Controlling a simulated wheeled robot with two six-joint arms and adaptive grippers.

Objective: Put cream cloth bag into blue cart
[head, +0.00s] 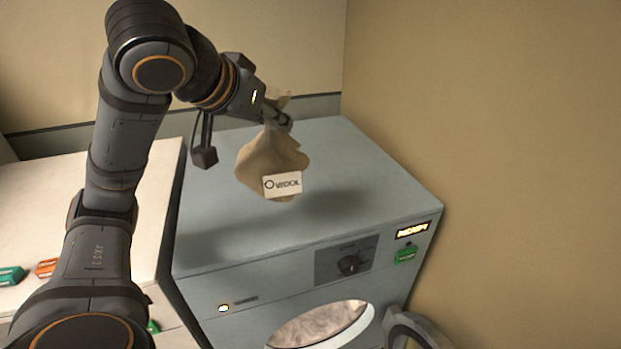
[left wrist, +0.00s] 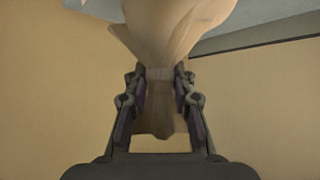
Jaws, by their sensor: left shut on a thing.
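The cream cloth bag (head: 270,158) hangs from my left gripper (head: 278,118), above the grey-blue top of a front-loading machine. A white label with dark lettering shows on its lower part. My left gripper is shut on the gathered neck of the bag. In the left wrist view the bag (left wrist: 172,35) fills the top middle, and its neck is pinched between the two fingers of the gripper (left wrist: 158,95). The blue cart is not in either view. My right gripper is not in view.
A white counter (head: 60,210) at left holds a green item (head: 11,276) and an orange item (head: 47,267). Walls stand behind and right.

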